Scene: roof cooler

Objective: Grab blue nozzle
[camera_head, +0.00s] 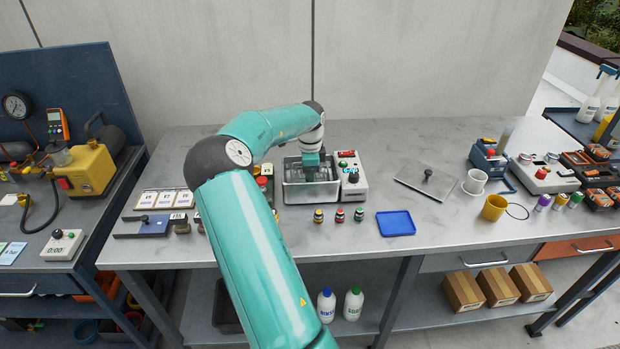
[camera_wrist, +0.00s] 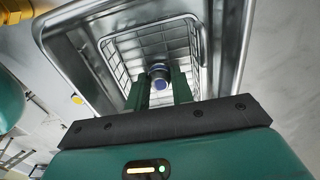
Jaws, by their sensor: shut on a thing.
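A small round nozzle with a blue face (camera_wrist: 161,86) shows in the wrist view, inside a wire basket (camera_wrist: 118,58) set in a steel tank (camera_wrist: 70,32). My gripper (camera_wrist: 160,88) points down into the basket, with its two green fingers on either side of the nozzle, shut on it. In the head view my gripper (camera_head: 312,170) reaches into the steel tank (camera_head: 311,196), and the nozzle is hidden there. I cannot tell whether the nozzle touches the basket floor.
A control box (camera_head: 349,178) adjoins the tank's right side. Several small dark pieces with coloured bands (camera_head: 340,216) stand in front, beside a blue tray (camera_head: 396,223). A flat metal lid (camera_head: 427,182) lies farther right. Bare bench lies between the tray and the yellow cup (camera_head: 494,207).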

